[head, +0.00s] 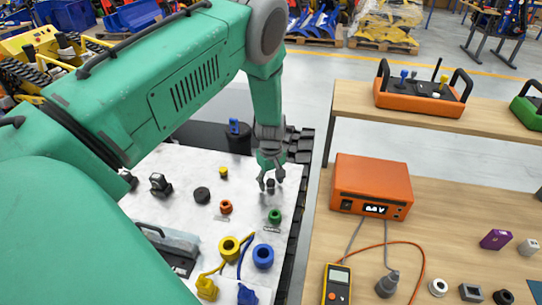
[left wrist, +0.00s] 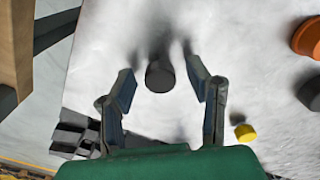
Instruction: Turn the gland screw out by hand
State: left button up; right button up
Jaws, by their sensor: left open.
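My left gripper (head: 271,181) is open and points down over the white work surface (head: 165,215), close to its right edge. A small dark round piece (head: 270,186) stands upright below and between its fingertips; I take it for the gland screw, though no thread or slot shows. In the left wrist view the same dark piece (left wrist: 160,76) lies between the spread finger pads, with bare surface between it and each pad. The height of the fingers over it is hard to judge. My right gripper is not in view.
Near the left gripper are a green ring (head: 275,216), an orange ring (head: 226,207), a black cap (head: 202,195) and a yellow cap (head: 223,172). Yellow (head: 229,247) and blue (head: 263,256) corded rings lie nearer. A wooden table with an orange box (head: 372,182) stands right.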

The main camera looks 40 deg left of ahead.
pick_arm(q)
jog(key=m, duration=0.7)
jog(key=shift+m, duration=0.3)
jog(key=m, duration=0.6)
jog(key=shift+m+b, duration=0.35)
jog(key=shift+m, duration=0.05)
jog(key=m, duration=0.5)
jog(key=shift+m, duration=0.4)
jog(key=m, duration=0.6)
jog(key=shift+m+b, duration=0.35)
jog(key=shift+m, duration=0.05)
jog(key=shift+r, duration=0.1)
